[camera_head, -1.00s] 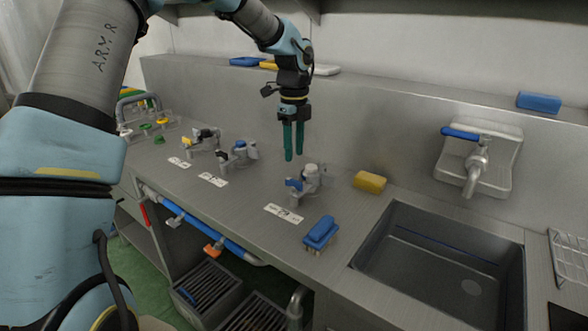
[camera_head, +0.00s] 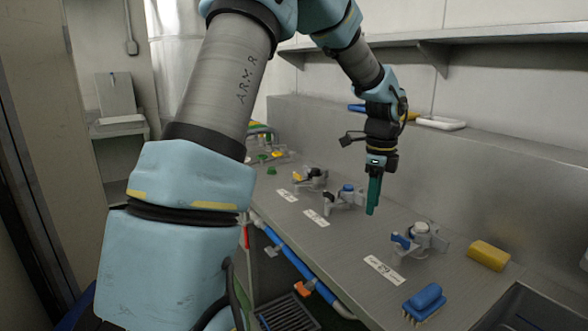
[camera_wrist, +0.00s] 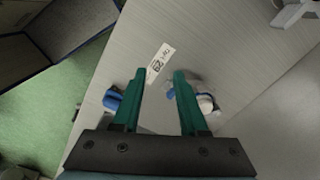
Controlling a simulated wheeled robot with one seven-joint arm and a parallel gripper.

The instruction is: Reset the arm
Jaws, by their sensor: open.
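My gripper (camera_head: 373,195) hangs from my arm above the steel counter (camera_head: 345,250), its green fingers pointing down. In the wrist view the two green fingers (camera_wrist: 158,82) stand apart with nothing held between them. Below them lie a white label (camera_wrist: 160,60) and a metal valve-like fitting with blue and white parts (camera_wrist: 205,102), partly hidden by a finger. In the head view the fingers overlap nearly edge-on, in front of the wall behind the counter. I cannot tell their exact height over the counter.
Grey fittings with blue or black parts (camera_head: 418,240) stand along the counter beside labels. A yellow sponge (camera_head: 488,255) and a blue brush (camera_head: 425,301) lie at right, near a sink (camera_head: 520,312). A shelf (camera_head: 420,50) runs above. Green floor (camera_wrist: 50,115) is at the side.

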